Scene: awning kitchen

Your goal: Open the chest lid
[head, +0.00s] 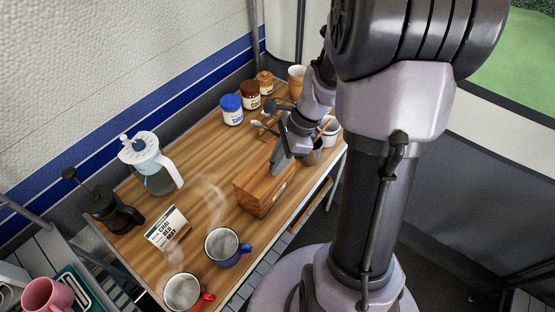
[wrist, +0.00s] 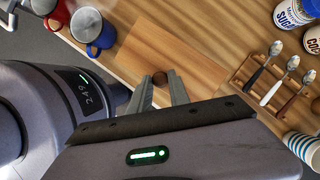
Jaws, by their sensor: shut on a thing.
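The wooden chest (head: 259,196) is a small brown box on the table. Its lid looks shut in the head view. My gripper (head: 276,166) reaches down to the top of the chest at its far end.
The table (head: 208,180) holds a blue mug (head: 225,248), a red-handled mug (head: 184,292), a tea box (head: 167,228), a glass pitcher (head: 153,165) and a French press (head: 113,212). Spoons (wrist: 270,75) and jars (head: 232,110) stand beyond the chest.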

